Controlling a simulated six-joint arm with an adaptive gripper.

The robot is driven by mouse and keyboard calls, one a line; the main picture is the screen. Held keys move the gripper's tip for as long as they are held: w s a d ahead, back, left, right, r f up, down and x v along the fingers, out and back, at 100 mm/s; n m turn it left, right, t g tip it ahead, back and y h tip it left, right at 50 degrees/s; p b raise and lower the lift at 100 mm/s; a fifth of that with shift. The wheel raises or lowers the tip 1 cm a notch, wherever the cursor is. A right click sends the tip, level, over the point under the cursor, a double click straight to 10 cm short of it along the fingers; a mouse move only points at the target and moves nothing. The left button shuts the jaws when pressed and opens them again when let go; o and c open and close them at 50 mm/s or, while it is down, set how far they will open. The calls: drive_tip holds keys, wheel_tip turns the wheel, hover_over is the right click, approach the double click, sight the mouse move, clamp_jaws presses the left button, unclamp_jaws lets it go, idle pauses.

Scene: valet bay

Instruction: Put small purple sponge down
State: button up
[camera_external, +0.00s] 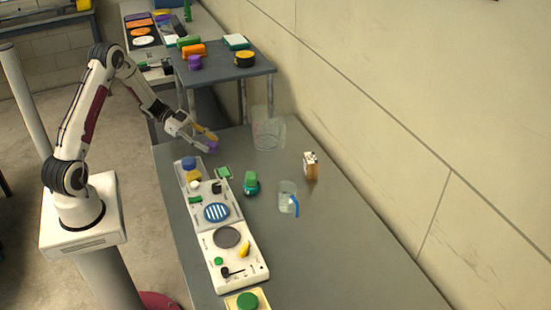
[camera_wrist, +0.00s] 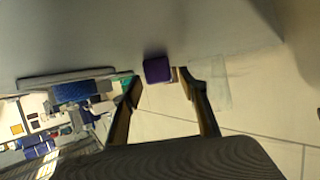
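The small purple sponge (camera_external: 212,146) is at the tips of my gripper (camera_external: 207,143), over the far left part of the grey table (camera_external: 350,240).
A clear bin (camera_external: 268,133) stands right of my gripper. A white panel board (camera_external: 228,238) with knobs, a green sponge (camera_external: 223,173), a green object (camera_external: 250,183), a clear jug (camera_external: 288,199) and a bottle (camera_external: 311,167) are nearer. The right side is clear.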

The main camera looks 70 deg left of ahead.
drive_tip(key=shift+r, duration=0.1)
drive_tip(key=shift+r, duration=0.1)
drive_tip(key=v, duration=1.2)
drive_tip(key=shift+w, duration=0.1)
idle(0.7)
